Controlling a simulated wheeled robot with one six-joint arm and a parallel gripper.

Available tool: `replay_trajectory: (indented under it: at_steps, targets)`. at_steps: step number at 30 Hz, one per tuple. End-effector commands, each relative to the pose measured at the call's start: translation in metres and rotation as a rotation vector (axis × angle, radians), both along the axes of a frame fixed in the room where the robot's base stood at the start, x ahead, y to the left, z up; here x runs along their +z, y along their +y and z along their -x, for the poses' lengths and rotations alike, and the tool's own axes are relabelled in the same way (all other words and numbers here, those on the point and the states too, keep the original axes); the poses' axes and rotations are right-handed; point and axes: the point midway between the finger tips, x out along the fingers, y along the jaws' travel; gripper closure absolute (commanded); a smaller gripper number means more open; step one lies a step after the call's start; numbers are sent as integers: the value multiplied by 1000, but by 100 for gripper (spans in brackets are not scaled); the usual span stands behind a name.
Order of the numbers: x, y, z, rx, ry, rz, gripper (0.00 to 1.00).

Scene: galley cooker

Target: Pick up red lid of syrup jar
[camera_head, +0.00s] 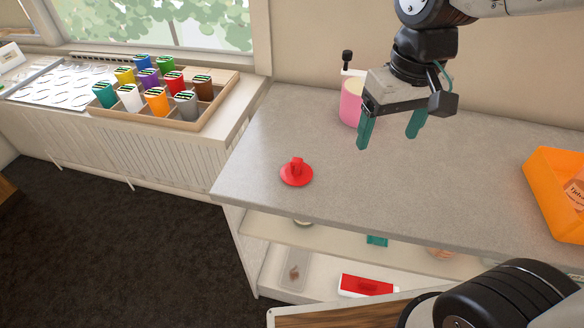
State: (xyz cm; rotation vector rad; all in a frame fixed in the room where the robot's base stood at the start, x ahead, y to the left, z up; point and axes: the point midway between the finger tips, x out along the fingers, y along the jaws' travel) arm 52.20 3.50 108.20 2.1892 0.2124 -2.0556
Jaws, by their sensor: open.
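The red lid (297,175) is a round disc with an upright handle on top. It lies alone on the grey countertop (250,150), toward its front left. My gripper (391,142) is open and empty. It hangs above the counter, to the right of the lid and higher in the picture, clear of it. Its teal fingers point down. A pink jar (350,103) stands behind my gripper and is partly hidden by it. I cannot tell whether it is the syrup jar.
An orange bin (545,190) stands at the counter's right. Several coloured containers sit in a wooden tray (187,124) by the window. Shelves below the counter hold a red and white box (367,286). The counter around the lid is clear.

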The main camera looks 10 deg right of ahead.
Motion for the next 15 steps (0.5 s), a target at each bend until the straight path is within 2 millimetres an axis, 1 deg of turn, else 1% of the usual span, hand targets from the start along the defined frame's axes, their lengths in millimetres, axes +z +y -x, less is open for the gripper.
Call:
replay_trajectory:
  at_steps: [1, 3, 6, 10, 12, 15]
  targets:
    - [-11, 20, -17, 43, 20, 5, 23]
    - [-25, 46, -37, 91, 31, 8, 23]
    - [-47, 81, -59, 150, 43, 12, 23]
    - [-71, 118, -74, 206, 55, 17, 23]
    - [-80, 131, -79, 226, 58, 19, 23]
    - [-89, 142, -82, 242, 61, 20, 23]
